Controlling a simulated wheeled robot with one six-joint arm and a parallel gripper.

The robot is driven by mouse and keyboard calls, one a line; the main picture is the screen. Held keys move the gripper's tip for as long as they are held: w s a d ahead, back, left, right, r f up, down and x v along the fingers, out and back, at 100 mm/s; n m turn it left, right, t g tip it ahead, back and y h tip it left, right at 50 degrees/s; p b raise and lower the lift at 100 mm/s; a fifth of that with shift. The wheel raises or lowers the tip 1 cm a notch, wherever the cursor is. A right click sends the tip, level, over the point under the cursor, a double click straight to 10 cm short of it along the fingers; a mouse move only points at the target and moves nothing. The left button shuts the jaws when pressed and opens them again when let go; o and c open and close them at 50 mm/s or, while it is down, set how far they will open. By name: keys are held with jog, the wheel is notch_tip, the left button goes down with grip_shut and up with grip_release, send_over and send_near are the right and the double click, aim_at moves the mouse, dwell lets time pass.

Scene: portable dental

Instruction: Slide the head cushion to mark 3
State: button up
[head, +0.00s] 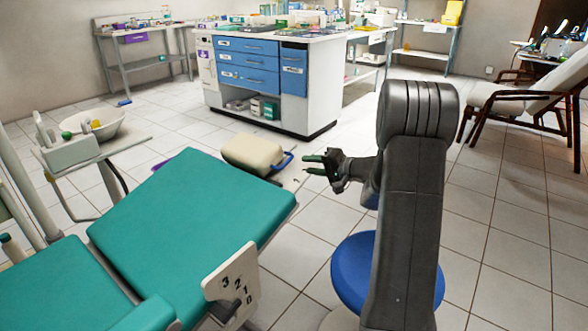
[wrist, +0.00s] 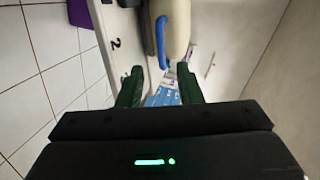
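The head cushion (head: 253,154) is a beige pad with a blue handle (head: 284,161), just beyond the far end of the teal chair back. The cushion (wrist: 177,32) and its handle (wrist: 160,42) also show in the wrist view, ahead of the fingertips. My gripper (head: 306,164) is open and empty, with its green fingers pointing at the handle from the right. In the wrist view my gripper (wrist: 160,75) has the handle ahead of the gap, apart from the fingers. A pale strip (wrist: 122,62) beside the cushion bears a "2"; other marks on it are unclear.
The teal dental chair (head: 190,215) fills the lower left, with a white plate (head: 235,285) numbered 3, 2, 1, 0 at its side. A blue stool (head: 350,270) stands beside my arm. A blue-drawer cabinet (head: 265,75) stands behind.

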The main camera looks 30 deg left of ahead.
aim_at(288, 162)
jog(key=b+x, duration=0.2)
jog(key=x, duration=0.5)
jog(key=shift+a, duration=0.15)
jog(key=shift+s, duration=0.1)
grip_shut()
